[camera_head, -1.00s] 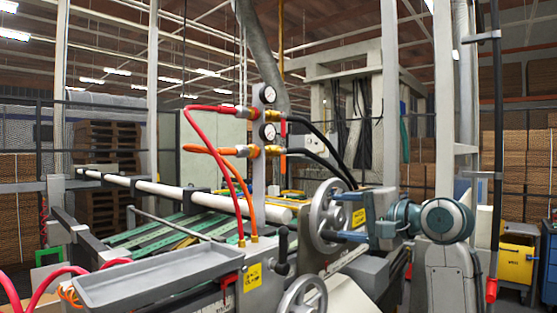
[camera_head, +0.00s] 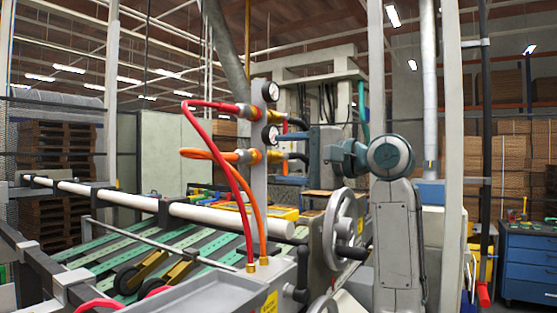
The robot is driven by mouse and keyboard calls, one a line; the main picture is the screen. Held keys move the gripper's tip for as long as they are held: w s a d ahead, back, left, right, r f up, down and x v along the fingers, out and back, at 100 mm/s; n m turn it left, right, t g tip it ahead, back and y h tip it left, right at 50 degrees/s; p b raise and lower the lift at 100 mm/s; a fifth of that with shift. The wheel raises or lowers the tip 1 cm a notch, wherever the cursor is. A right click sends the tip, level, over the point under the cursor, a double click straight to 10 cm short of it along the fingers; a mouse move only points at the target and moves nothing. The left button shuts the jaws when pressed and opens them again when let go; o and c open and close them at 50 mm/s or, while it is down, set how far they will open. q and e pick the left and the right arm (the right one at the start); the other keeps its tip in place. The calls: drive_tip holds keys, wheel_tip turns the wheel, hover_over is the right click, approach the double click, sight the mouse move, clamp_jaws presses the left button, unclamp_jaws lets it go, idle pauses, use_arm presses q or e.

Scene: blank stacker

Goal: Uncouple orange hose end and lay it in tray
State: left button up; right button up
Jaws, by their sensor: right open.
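The orange hose (camera_head: 201,153) arches from a coupling (camera_head: 246,156) on the left side of the grey gauge post (camera_head: 259,185), beside the lower gauge, down to a fitting on the machine. Its upper end is still seated at the coupling. The grey tray (camera_head: 205,295) lies at the bottom of the view, cut off by the frame edge, and its visible part looks empty. My right gripper (camera_head: 286,159) is open, just right of the post at about the coupling's height, its fingers pointing left. The fingertips partly overlap black hoses there. My left gripper is not in view.
A red hose (camera_head: 212,106) runs just above and beside the orange one. A handwheel (camera_head: 343,229) stands below my right arm. A long white roller (camera_head: 165,206) crosses behind the hoses. A blue drawer cabinet (camera_head: 528,262) is far right.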

sight(247, 158)
drive_tip(key=p+x, duration=0.1)
drive_tip(key=x, duration=0.3)
drive_tip(key=shift+w+a, duration=0.15)
drive_tip(key=shift+a, duration=0.2)
drive_tip(key=shift+w+a, duration=0.2)
drive_tip(key=shift+a, duration=0.15)
drive_tip(key=shift+w+a+r+p, duration=0.15)
drive_tip(key=shift+w+a+p, duration=0.25)
drive_tip(key=shift+a+p, duration=0.15)
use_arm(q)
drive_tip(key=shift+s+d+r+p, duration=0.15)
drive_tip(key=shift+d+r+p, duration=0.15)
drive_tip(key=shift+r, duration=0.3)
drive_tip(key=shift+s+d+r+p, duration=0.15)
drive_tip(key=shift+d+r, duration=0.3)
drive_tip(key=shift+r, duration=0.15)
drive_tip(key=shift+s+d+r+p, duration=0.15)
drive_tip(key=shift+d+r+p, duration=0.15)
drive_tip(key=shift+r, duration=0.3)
use_arm(e)
drive_tip(key=shift+x, duration=1.65)
drive_tip(key=shift+c, duration=0.4)
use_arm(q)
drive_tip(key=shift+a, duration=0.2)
use_arm(e)
clamp_jaws()
